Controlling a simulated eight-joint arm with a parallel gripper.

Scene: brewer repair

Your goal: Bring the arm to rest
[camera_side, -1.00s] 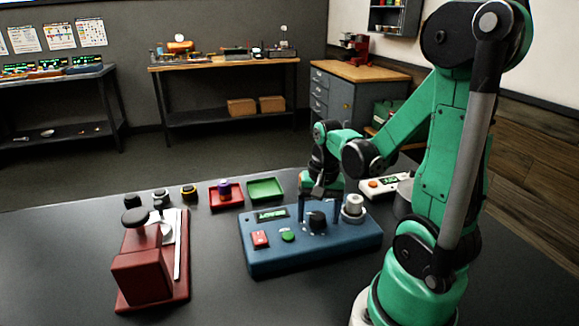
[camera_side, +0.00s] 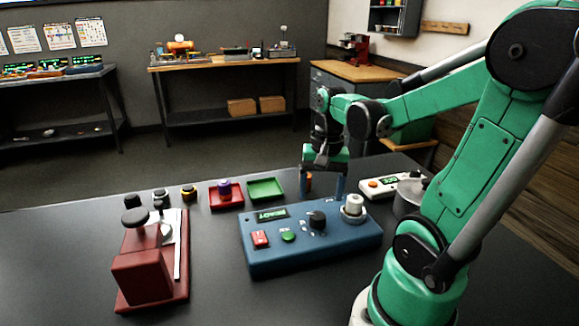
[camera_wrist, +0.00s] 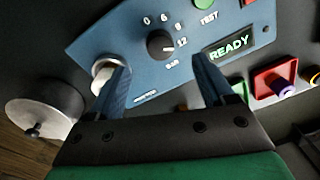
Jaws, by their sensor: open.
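My green arm ends in my gripper (camera_side: 323,185), which is open and empty. It hangs above and behind the blue test box, apart from it. In the wrist view my gripper (camera_wrist: 165,75) shows two blue fingers spread wide, with nothing between them. The blue test box (camera_side: 270,256) carries a black dial (camera_side: 317,220), a green button, a red switch and a display reading READY (camera_wrist: 230,50). A pale cylindrical part (camera_side: 354,206) stands upright at the box's right end. In the wrist view the dial (camera_wrist: 160,43) has a scale marked up to 12 bar.
A red press-like fixture (camera_side: 143,276) stands at the left. Behind are a red tray (camera_side: 236,200) holding a purple-topped part, an empty green tray (camera_side: 266,188) and several dark round parts. A white device (camera_side: 380,188) and a grey round container (camera_side: 405,203) are at the right.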

